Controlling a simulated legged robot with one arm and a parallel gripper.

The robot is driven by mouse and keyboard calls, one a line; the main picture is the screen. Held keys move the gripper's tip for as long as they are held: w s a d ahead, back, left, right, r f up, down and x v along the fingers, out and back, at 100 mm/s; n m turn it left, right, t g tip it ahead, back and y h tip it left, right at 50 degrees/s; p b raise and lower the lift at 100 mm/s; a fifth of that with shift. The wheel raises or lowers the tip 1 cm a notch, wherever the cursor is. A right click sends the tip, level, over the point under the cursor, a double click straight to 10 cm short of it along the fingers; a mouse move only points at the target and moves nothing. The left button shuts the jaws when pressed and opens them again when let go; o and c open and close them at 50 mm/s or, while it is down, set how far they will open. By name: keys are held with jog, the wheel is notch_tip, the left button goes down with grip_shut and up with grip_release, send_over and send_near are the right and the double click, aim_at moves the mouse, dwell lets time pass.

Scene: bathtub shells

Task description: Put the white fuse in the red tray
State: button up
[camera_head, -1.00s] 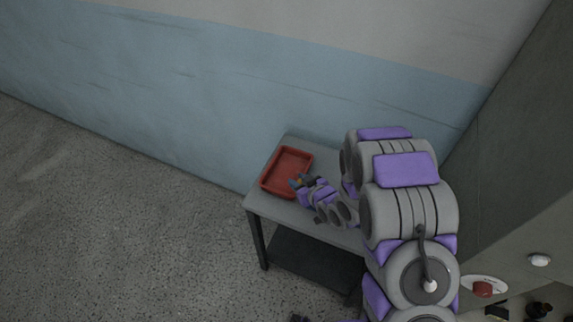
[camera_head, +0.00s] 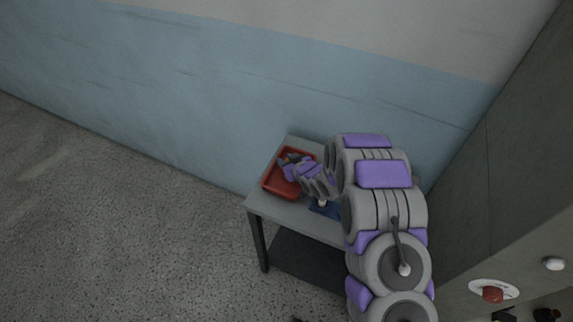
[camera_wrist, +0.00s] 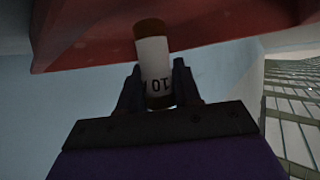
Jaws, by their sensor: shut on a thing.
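The white fuse (camera_wrist: 154,62) stands out between the fingers of my gripper (camera_wrist: 156,88) in the wrist view. It has a white body with a dark "10" mark and brown ends. My gripper is shut on it. The red tray (camera_wrist: 75,45) fills the top of the wrist view, behind the fuse. In the head view the red tray (camera_head: 276,186) sits on a small grey table, and my gripper (camera_head: 285,161) is over its far part. The fuse is too small to make out in the head view, and I cannot tell whether it touches the tray.
The grey table (camera_head: 300,215) stands against the blue and white wall (camera_head: 240,80). A blue item (camera_head: 326,209) lies on the table below my arm. A grey cabinet (camera_head: 510,170) with a red button (camera_head: 492,294) rises at the right. The floor at the left is clear.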

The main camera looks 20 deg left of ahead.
jog(key=shift+d+f, duration=0.1)
jog(key=shift+f, duration=0.6)
jog(key=shift+d+r, duration=0.1)
jog(key=shift+d, duration=0.05)
jog(key=o, duration=1)
jog(key=shift+o, duration=0.2)
jog(key=p+v, duration=0.1)
jog(key=v, duration=1.1)
jog(key=shift+p, duration=0.35)
